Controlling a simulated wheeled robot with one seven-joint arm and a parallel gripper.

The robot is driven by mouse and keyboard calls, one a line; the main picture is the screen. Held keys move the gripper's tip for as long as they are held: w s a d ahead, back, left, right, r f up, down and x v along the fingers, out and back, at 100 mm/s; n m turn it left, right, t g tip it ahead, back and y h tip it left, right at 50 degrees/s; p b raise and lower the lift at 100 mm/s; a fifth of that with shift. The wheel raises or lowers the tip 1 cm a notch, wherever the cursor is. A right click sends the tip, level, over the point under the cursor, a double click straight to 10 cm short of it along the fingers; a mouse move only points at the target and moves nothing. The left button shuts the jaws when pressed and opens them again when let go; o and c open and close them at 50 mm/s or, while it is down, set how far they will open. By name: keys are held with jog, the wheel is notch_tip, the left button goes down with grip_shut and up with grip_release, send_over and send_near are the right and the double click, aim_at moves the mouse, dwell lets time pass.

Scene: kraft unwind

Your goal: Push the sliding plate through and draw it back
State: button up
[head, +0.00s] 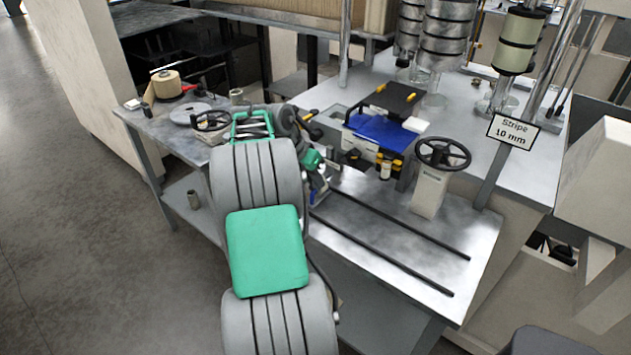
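A blue plate (383,131) lies flat on a low assembly on the metal table, right of my arm. A black plate with yellow corners (392,97) sits just behind it. I cannot tell which of these is the sliding plate. Two dark parallel rails (385,254) run along the table toward the front right; nothing stands on their visible length. My gripper (318,190) is low over the table near the rails' left end, left of the blue plate and apart from it. Its fingers are mostly hidden behind my arm, so their opening does not show.
A sign reading "Stripe 10 mm" (513,131) is at the right. Metal rollers (447,35) stand behind. A side table (150,122) at left holds a tape roll (167,83). Floor at left is clear.

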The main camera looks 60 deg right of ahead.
grip_shut()
dwell(0.9)
jog(key=shift+s, duration=0.1)
